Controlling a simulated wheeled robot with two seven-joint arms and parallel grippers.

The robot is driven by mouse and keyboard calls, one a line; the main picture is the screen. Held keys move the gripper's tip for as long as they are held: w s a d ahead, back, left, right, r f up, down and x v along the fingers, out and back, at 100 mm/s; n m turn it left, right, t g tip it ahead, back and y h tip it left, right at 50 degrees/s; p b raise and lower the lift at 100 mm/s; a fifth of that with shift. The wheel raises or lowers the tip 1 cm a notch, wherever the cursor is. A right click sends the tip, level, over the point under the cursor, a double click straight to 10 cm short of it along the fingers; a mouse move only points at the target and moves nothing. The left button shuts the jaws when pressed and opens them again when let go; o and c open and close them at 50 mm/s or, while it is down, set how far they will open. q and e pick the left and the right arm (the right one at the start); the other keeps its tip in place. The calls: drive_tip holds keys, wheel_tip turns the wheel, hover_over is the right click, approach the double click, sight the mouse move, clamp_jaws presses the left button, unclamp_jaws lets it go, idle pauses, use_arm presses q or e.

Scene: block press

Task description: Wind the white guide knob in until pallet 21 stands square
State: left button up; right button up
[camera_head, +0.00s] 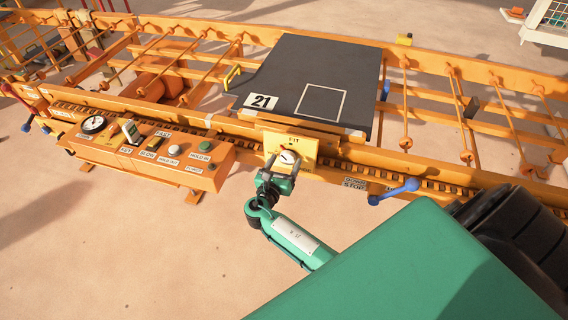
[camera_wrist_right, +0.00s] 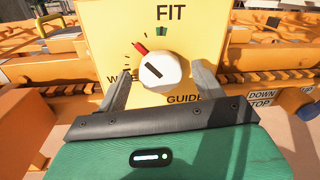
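Pallet 21 (camera_head: 290,75), a dark grey slab with a white outlined square and a "21" label, lies on the orange roller frame. Its near edge looks slightly skewed to the rail. The white guide knob (camera_wrist_right: 160,74) sits on a yellow plate (camera_wrist_right: 108,27) marked FIT, WIDE and GUIDE. Its red pointer points up-left, between WIDE and the green mark under FIT. It also shows in the head view (camera_head: 288,157). My right gripper (camera_wrist_right: 160,70) is open, its fingers on either side of the knob with small gaps visible. My left gripper is out of view.
An orange control box (camera_head: 165,155) with a gauge, switches and buttons stands left of the plate. A blue-handled lever (camera_head: 394,191) by a DOWN/STOP label sticks out at the right. The floor in front of the control box is clear.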

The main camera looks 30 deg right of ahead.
drive_tip(key=c, duration=0.9)
drive_tip(key=shift+m, duration=1.6)
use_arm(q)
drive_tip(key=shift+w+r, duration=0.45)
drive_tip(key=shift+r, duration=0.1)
use_arm(e)
drive_tip(key=o, duration=0.9)
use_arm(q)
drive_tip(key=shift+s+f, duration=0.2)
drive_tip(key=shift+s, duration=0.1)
use_arm(e)
drive_tip(key=shift+o, duration=0.2)
drive_tip(key=shift+s+a, duration=0.1)
